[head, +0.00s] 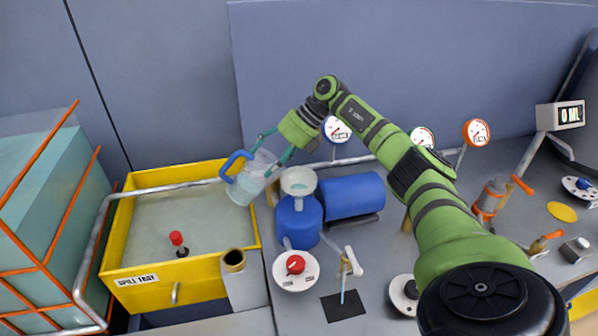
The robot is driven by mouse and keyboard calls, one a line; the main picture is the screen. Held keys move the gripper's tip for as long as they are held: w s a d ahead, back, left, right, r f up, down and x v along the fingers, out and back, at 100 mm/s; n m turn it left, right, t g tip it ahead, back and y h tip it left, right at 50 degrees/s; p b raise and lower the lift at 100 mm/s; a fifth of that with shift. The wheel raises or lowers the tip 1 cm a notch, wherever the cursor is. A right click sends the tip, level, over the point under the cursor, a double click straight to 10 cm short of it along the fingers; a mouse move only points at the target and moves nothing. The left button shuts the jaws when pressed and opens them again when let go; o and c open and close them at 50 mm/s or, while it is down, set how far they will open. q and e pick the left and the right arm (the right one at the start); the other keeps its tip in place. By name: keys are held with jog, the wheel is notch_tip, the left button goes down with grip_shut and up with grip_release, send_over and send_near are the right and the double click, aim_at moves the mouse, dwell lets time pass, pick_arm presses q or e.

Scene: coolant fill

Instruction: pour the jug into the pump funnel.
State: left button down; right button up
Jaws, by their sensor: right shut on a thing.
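The clear jug (250,183) with a blue handle (232,166) is in my right gripper (268,152), whose teal fingers are shut on it. The jug is tilted and hangs over the right edge of the yellow spill tray, left of the funnel. The white pump funnel (298,180) sits on top of the blue pump (299,222). The jug and the funnel appear close together, with a small gap. Pale contents show in the funnel; I cannot tell the level in the jug. My left gripper is not in view.
The yellow spill tray (122,277) holds greyish liquid and a red-topped knob (177,238). A grey pipe (150,190) crosses it. A red knob (295,264) is in front of the pump.

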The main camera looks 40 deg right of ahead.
aim_at(238, 178)
jog(key=a+h+p, duration=0.1)
jog(key=p, duration=0.1)
jog(key=w+a+g+h+p, duration=0.1)
jog(key=p, duration=0.1)
jog(key=a+h+p, duration=0.1)
jog(key=shift+w+a+f+g+h+p, duration=0.1)
jog(key=shift+w+a+g+h+p, duration=0.2)
jog(key=shift+a+g+p, duration=0.1)
jog(key=shift+w+a+f+g+h, duration=0.35)
jog(key=shift+a+f+h, duration=0.2)
jog(key=shift+a+h, duration=0.1)
jog(key=shift+w+a+f+g+h, duration=0.35)
jog(key=shift+a+f+h, duration=0.15)
jog(key=shift+a+h, duration=0.1)
jog(key=shift+w+a+f+h+b, duration=0.2)
jog(key=shift+a+f+h+b, duration=0.25)
jog(key=shift+b, duration=0.1)
jog(key=shift+w+a+g+h, duration=0.1)
jog(key=shift+g+h, duration=0.2)
jog(key=shift+g, duration=0.1)
